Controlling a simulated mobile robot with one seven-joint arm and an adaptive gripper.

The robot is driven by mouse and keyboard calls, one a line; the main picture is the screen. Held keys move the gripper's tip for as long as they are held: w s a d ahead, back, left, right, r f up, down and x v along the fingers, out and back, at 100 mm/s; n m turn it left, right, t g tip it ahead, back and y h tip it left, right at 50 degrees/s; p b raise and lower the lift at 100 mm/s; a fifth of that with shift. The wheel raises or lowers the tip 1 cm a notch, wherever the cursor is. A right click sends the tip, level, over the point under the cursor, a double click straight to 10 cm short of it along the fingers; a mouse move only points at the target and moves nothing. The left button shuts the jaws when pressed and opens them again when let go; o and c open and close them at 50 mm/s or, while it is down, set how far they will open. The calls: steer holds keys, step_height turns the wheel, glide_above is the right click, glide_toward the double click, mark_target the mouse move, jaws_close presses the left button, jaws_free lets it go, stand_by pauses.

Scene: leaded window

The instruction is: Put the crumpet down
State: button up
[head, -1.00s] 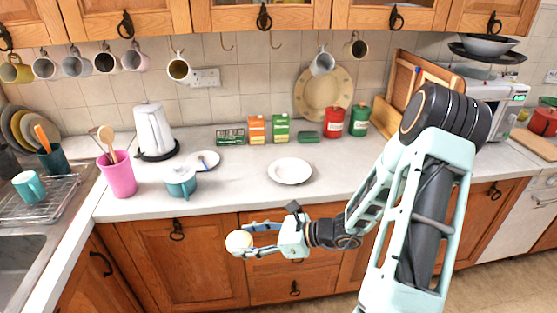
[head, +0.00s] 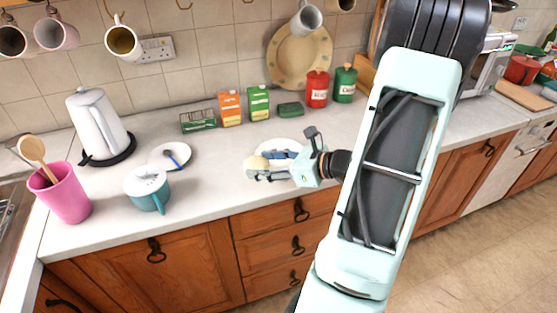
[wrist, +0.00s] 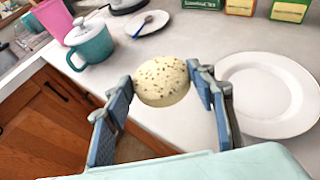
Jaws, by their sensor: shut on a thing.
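The crumpet (wrist: 162,81) is round, pale and speckled with brown. My gripper (wrist: 160,88) is shut on it, one finger on each side, in the wrist view. In the head view my gripper (head: 262,168) holds the crumpet (head: 257,163) over the front part of the worktop, in front of the white plate. The white plate (wrist: 268,90) is empty where it shows, to the right of the crumpet in the wrist view. In the head view the plate (head: 281,145) is partly hidden behind my gripper. The crumpet's height above the worktop is hard to tell.
A teal lidded pot (head: 148,190), a small plate with a spoon (head: 171,155), a kettle (head: 98,125) and a pink utensil pot (head: 62,195) stand to the left. Boxes (head: 230,108) and red and green canisters (head: 317,88) stand behind.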

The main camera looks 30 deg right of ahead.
steer(key=s+d+r+m+t+h+b, duration=0.1)
steer(key=s+d+r+m+h+b, duration=0.1)
steer(key=s+d+r+m+h, duration=0.3)
steer(key=s+d+r+t+h+b, duration=0.1)
steer(key=s+d+r+b, duration=0.2)
steer(key=d, duration=0.5)
glide_above(297, 148)
steer(key=s+a, duration=0.3)
steer(key=s, duration=0.1)
steer(key=shift+m, duration=0.3)
step_height(297, 148, down, 8)
steer(key=shift+w+d+f, duration=0.15)
steer(key=shift+w+f, duration=0.3)
steer(key=shift+f, duration=0.05)
step_height(297, 148, down, 3)
steer(key=shift+d+f, duration=0.1)
steer(key=shift+f+b, duration=0.35)
steer(key=shift+b, duration=0.1)
